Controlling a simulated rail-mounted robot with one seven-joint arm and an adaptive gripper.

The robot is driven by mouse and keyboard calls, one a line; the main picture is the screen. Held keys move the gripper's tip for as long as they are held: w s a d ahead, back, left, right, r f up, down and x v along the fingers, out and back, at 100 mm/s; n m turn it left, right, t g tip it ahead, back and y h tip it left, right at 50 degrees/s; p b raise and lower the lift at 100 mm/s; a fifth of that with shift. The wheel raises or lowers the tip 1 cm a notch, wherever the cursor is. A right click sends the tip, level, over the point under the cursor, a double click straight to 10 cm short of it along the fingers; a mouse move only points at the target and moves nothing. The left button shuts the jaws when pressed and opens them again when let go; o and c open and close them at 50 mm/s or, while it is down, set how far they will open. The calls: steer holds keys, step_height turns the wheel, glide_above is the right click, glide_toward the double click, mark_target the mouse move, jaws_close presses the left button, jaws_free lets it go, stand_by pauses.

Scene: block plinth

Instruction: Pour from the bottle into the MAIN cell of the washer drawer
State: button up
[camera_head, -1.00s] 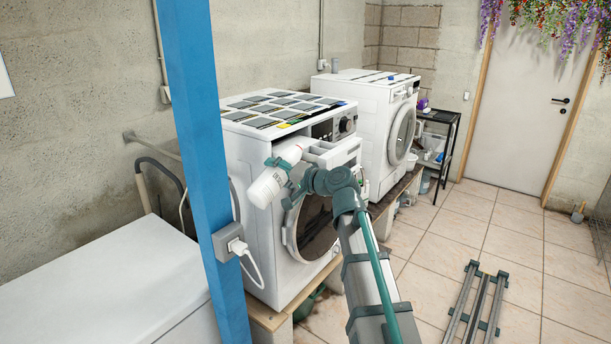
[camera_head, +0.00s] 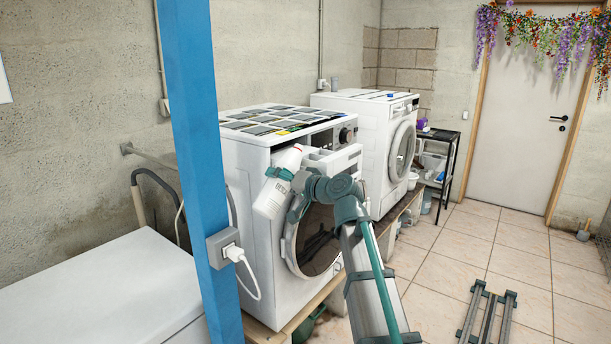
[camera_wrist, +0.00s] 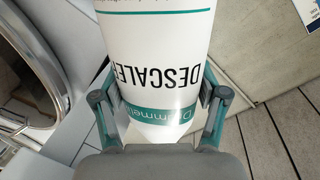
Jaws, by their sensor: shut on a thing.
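A white bottle (camera_head: 271,198) with a teal band is held in front of the near washer's left front corner. It leans slightly, with its cap end up and to the right. In the wrist view the bottle (camera_wrist: 160,45) shows the word DESCALER upside down. My gripper (camera_wrist: 158,98) is shut on it, one finger on each side; in the head view my gripper (camera_head: 281,174) is partly hidden. The washer drawer (camera_head: 335,158) stands out from the near washer's upper front, right of the cap and apart from it. I cannot make out its cells, nor the MAIN one.
The near washer (camera_head: 258,160) has dark panels on top and a round door (camera_head: 316,240). A second white machine (camera_head: 375,140) stands behind it. A blue post (camera_head: 193,120) with a socket and plug rises close on the left.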

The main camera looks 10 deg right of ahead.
steer(key=shift+w+d+f+b, duration=0.1)
steer(key=shift+w+f+b, duration=0.05)
steer(key=shift+f+b, duration=0.3)
steer(key=n+b, duration=0.1)
steer(key=b, duration=0.1)
steer(key=n+b, duration=0.1)
steer(key=shift+w+d+r+t+b, duration=0.1)
steer(key=shift+w+d+t+b, duration=0.15)
steer(key=shift+t+b, duration=0.1)
steer(key=shift+n, duration=0.8)
step_height(320, 180, down, 4)
steer(key=b, duration=0.5)
steer(key=shift+s+a+f+b, duration=0.1)
steer(key=shift+f+b, duration=0.15)
steer(key=shift+b, duration=0.1)
steer(key=f+n+b, duration=0.1)
steer(key=b, duration=0.3)
steer(key=f+n+t+b, duration=0.1)
steer(key=n+b, duration=0.1)
steer(key=b, duration=0.2)
steer(key=f+n+b, duration=0.1)
steer(key=b, duration=0.3)
steer(key=shift+w+n, duration=0.2)
steer(key=shift+n, duration=0.1)
steer(key=shift+r+n+b, duration=0.1)
steer(key=shift+n+b, duration=0.2)
steer(key=shift+b, duration=0.15)
steer(key=shift+r+p, duration=5.2)
steer(key=shift+r, duration=6.25)
